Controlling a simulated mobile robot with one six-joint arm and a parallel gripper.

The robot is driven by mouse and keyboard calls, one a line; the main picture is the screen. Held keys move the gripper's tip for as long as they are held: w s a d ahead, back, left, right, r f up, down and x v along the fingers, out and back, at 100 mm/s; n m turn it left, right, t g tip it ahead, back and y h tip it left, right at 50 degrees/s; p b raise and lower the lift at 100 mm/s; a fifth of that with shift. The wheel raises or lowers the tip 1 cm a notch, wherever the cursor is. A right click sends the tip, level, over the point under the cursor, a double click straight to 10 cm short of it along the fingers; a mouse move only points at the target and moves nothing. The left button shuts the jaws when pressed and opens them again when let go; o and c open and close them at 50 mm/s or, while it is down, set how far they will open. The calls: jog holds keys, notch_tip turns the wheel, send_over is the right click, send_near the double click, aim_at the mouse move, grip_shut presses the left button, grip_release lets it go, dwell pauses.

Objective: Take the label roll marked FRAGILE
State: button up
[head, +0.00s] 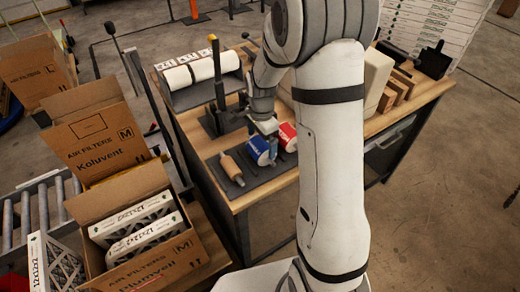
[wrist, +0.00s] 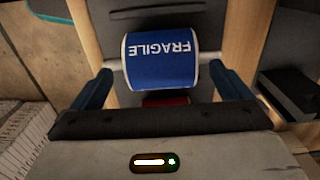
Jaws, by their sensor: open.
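The blue label roll with white FRAGILE lettering (wrist: 160,62) fills the middle of the wrist view, where its text reads upside down. In the head view the blue roll (head: 259,151) lies on a dark tray (head: 262,177) on the wooden bench. My gripper (wrist: 160,74) is open, with one finger on each side of the blue roll in the wrist view and gaps between. I cannot tell how far above it the fingertips are. A red roll (head: 288,137) lies just right of the blue one; a strip of red (wrist: 166,99) shows in the wrist view.
A wooden-handled tool (head: 232,168) lies left of the blue roll. A black upright post (head: 218,84) and a rack of white rolls (head: 202,70) stand behind. Open filter cartons (head: 140,235) stand at the left, beside the bench.

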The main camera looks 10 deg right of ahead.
jog(key=c, duration=1.8)
jog(key=shift+o, duration=0.2)
